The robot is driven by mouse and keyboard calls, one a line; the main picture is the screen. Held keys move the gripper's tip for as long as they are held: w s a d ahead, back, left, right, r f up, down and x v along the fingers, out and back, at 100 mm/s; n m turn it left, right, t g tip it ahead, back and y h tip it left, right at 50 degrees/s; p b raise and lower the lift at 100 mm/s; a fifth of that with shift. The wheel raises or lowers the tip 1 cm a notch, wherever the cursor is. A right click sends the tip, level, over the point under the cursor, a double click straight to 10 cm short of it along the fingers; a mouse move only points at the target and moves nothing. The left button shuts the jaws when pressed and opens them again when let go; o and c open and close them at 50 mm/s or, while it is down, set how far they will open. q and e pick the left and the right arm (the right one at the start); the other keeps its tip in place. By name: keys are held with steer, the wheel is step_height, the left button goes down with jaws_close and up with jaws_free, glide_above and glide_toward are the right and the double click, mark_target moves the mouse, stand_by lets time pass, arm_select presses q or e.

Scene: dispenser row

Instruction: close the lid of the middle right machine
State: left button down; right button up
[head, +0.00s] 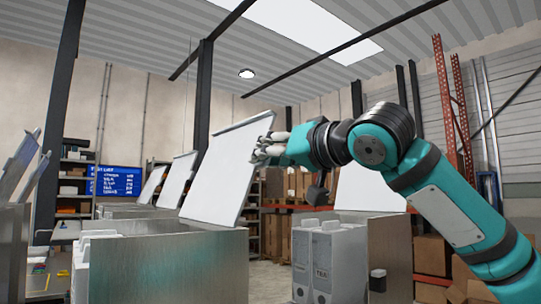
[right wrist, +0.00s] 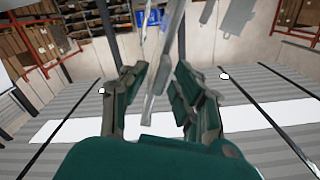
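The large white lid (head: 228,168) stands raised and tilted above an open steel machine (head: 180,268) in the centre of the head view. I take this to be the middle right machine. My right gripper (head: 264,148) is at the lid's upper right edge. In the right wrist view, its fingers (right wrist: 160,85) are spread, with the lid's thin edge (right wrist: 163,75) between them. Gaps show beside the edge, so I see no firm grip. My left gripper is not in view.
More machines with raised lids (head: 176,180) stand farther back on the left. Another white lid (head: 368,188) is raised on the right, behind my arm. White-grey containers (head: 325,262) stand right of the machine. A blue screen (head: 117,181) and shelves are behind.

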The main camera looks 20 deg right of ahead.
mark_target(153, 236)
steer(key=c, duration=0.4)
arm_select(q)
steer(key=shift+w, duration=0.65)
arm_select(e)
jaws_close()
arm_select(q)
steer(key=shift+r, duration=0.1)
arm_select(e)
steer(key=shift+a, duration=0.1)
